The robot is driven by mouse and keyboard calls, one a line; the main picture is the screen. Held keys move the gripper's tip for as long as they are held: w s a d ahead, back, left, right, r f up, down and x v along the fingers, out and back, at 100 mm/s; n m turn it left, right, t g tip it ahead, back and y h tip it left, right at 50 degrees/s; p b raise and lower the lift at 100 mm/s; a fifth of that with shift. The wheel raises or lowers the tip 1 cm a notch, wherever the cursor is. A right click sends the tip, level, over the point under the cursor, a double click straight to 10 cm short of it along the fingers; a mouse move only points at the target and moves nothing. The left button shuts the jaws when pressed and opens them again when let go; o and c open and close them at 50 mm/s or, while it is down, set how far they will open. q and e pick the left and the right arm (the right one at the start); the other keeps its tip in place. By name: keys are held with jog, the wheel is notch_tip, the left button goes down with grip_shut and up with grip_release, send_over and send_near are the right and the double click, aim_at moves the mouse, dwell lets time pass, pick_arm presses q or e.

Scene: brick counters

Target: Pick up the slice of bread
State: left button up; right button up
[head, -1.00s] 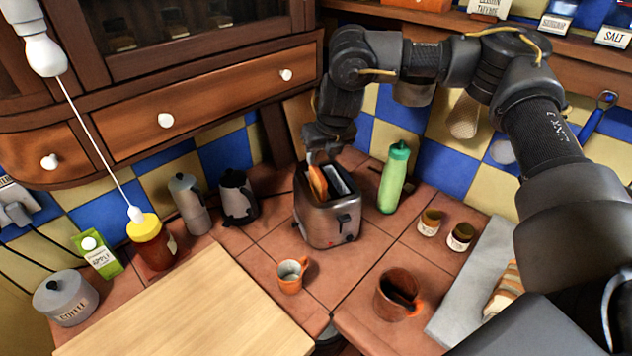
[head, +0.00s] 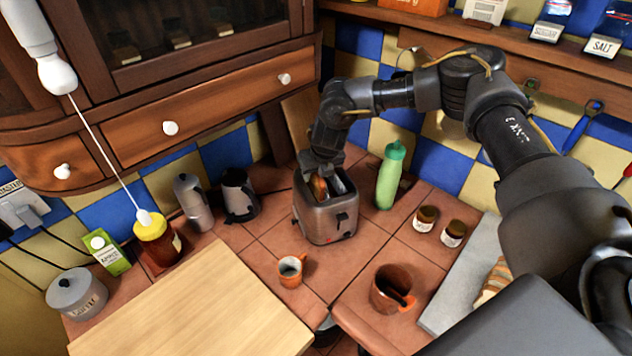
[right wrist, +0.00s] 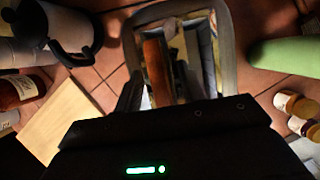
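The slice of bread (head: 319,188) stands upright in the left slot of the metal toaster (head: 327,220); its top edge shows brown. My right gripper (head: 322,168) is right above the toaster, reaching down at the slots and partly hiding the slice. In the right wrist view the slice (right wrist: 157,72) lies between my right gripper's two dark fingers (right wrist: 158,88), which are apart, with a gap seen beside the slice. My left gripper is not in view.
A green bottle (head: 390,176) stands close right of the toaster, a dark kettle (head: 238,195) to its left. An orange mug (head: 291,270) and a brown pot (head: 391,289) stand in front. A wooden board (head: 190,300) lies bare at front left.

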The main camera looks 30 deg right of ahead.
jog(key=shift+s, duration=0.1)
jog(key=shift+c, duration=0.4)
jog(key=shift+c, duration=1.4)
grip_shut()
